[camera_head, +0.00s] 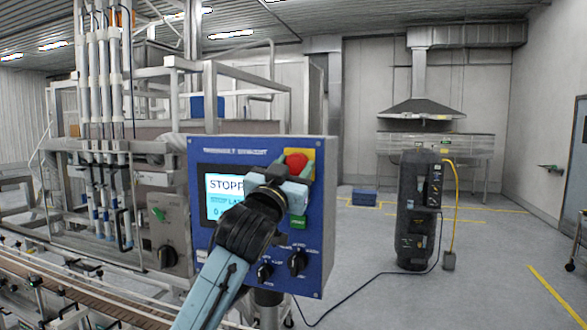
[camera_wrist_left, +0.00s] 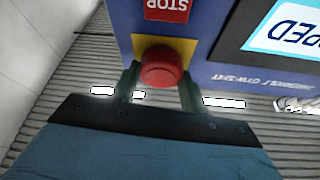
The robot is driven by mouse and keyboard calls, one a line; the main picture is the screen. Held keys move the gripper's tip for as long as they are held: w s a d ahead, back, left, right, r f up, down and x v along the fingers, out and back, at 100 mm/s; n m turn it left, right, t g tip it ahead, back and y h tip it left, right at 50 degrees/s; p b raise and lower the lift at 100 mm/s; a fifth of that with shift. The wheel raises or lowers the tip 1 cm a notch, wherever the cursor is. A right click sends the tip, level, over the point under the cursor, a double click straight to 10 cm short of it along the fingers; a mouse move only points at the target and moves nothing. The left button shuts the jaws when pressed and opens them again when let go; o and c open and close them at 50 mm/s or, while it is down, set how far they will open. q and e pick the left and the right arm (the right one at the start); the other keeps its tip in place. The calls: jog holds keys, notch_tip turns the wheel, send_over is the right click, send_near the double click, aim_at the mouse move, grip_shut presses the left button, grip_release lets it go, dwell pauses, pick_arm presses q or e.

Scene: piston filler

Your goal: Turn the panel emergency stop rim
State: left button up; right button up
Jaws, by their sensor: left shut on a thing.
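The red emergency stop (camera_head: 296,161) sits on a yellow plate at the upper right of the blue control panel (camera_head: 316,210). In the left wrist view the emergency stop (camera_wrist_left: 162,66) is a round red knob in front of the yellow plate (camera_wrist_left: 188,47). My left gripper (camera_head: 295,174) reaches up across the panel to it. In the left wrist view its fingers (camera_wrist_left: 160,82) stand on either side of the knob, shut on its rim. The exact contact is partly hidden. My right gripper is not in view.
The panel screen (camera_head: 218,186) reads "STOPP", partly covered by my left arm. A red STOP button (camera_wrist_left: 166,8) and a green button (camera_head: 299,222) are close by. Black knobs (camera_head: 298,263) sit lower.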

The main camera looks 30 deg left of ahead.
pick_arm(q)
jog(key=shift+m+h, duration=1.5)
jog(key=shift+m, duration=1.2)
jog(key=o, duration=1)
jog(key=shift+s, duration=0.1)
jog(key=b+v, duration=0.5)
jog(key=v, duration=0.8)
jog(key=shift+s, duration=0.1)
